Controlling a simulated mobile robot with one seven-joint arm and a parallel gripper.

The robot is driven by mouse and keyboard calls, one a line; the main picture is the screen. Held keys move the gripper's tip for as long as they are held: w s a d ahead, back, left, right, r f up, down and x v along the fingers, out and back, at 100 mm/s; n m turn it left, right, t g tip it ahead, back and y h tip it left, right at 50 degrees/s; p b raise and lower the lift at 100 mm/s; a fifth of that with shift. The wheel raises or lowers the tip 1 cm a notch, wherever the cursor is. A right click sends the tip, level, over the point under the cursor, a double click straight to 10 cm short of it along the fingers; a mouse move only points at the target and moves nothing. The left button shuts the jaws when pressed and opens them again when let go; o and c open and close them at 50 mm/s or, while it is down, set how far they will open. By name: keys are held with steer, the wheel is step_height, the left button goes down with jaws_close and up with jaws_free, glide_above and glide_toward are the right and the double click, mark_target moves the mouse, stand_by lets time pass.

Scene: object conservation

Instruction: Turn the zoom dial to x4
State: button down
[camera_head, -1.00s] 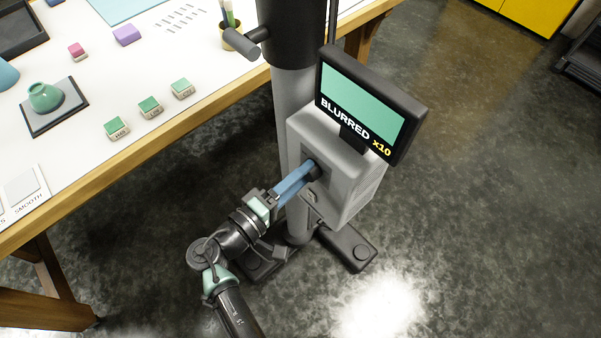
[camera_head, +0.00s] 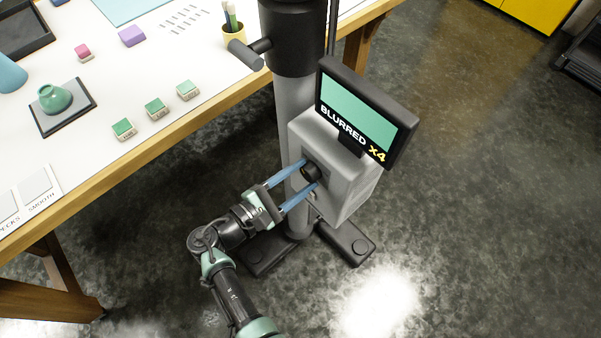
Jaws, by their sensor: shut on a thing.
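The zoom dial (camera_head: 310,173) is a small dark round knob on the side of the grey microscope housing (camera_head: 345,187). My gripper (camera_head: 311,174) comes in from the lower left. Its two blue fingers are spread to the width of the dial, one above and one below, and are shut on it. The fingers partly hide the dial's rim, and no marks on it can be read. The screen (camera_head: 362,105) above the housing has a teal picture area and reads "BLURRED x4", with "x4" in yellow.
The white worktable (camera_head: 190,120) at left holds a teal vase (camera_head: 54,98) on a dark-edged plate, several green-topped blocks and a pen cup (camera_head: 235,38). The microscope's dark feet (camera_head: 345,243) stand on the floor below my gripper.

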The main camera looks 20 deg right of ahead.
steer(key=n+p, duration=0.1)
steer(key=n, duration=0.2)
steer(key=shift+n+g, duration=0.3)
steer(key=shift+n, duration=0.1)
stand_by(0.4)
steer(key=shift+c, duration=1.2)
jaws_free()
steer(key=b+v, duration=0.2)
steer(key=v, duration=1.1)
steer(key=shift+f+b, duration=0.2)
steer(key=shift+b, duration=0.2)
